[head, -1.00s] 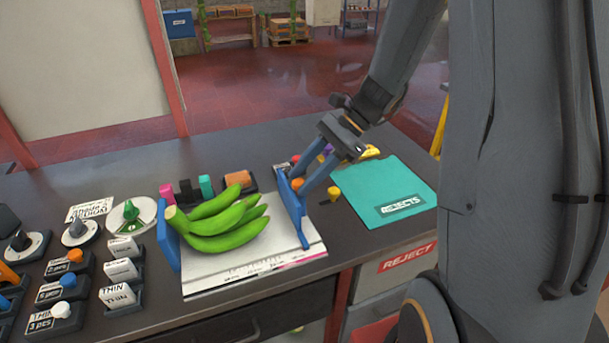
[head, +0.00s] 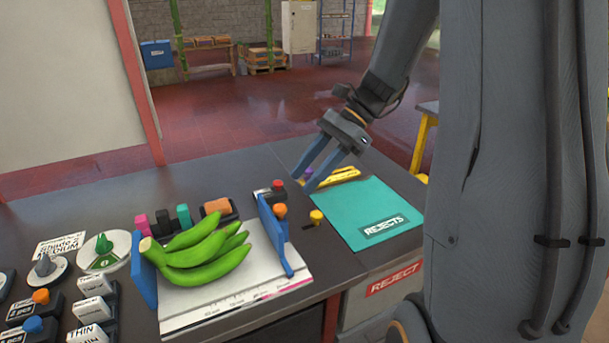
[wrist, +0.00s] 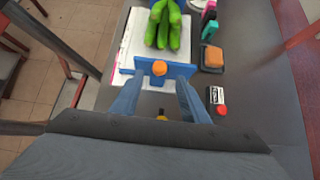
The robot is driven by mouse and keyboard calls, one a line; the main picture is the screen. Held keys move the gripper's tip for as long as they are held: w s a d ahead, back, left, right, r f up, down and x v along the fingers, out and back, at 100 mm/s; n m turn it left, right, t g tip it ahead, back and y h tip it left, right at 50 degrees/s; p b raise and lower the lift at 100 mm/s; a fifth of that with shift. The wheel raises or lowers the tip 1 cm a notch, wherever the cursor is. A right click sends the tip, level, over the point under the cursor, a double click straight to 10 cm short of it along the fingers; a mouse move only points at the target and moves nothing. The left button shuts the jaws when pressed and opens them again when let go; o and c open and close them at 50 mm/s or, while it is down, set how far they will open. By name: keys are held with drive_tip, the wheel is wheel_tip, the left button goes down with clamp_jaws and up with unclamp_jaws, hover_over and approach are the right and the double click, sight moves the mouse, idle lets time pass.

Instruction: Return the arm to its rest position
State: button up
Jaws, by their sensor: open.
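The orange knob (wrist: 159,68) on the blue upright plate lies beyond the fingertips there. In the head view that blue plate (head: 272,232) stands to the left of my gripper, apart from it. A bunch of green bananas (head: 205,250) lies on the white measuring board (head: 235,298) between two blue plates.
The teal mat (head: 372,205) lies at the table's right, with a yellow-handled tool (head: 338,175) behind it. A small yellow knob (head: 316,216) is near my gripper. Labelled blocks and dials (head: 104,252) stand at left. A yellow-legged stand (head: 422,140) is beyond the table.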

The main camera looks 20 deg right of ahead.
drive_tip(key=s+a+f+n+t+h, duration=0.1)
drive_tip(key=s+f+n+h, duration=0.3)
drive_tip(key=n, duration=0.4)
drive_tip(key=s+a+f+n+t+h, duration=0.1)
drive_tip(key=s+a+f+n+h, duration=0.1)
drive_tip(key=s+f+n+h, duration=0.2)
drive_tip(key=s+n+h, duration=0.1)
drive_tip(key=s+n, duration=0.2)
drive_tip(key=n, duration=0.2)
drive_tip(key=shift+s, duration=0.25)
drive_tip(key=c, duration=0.3)
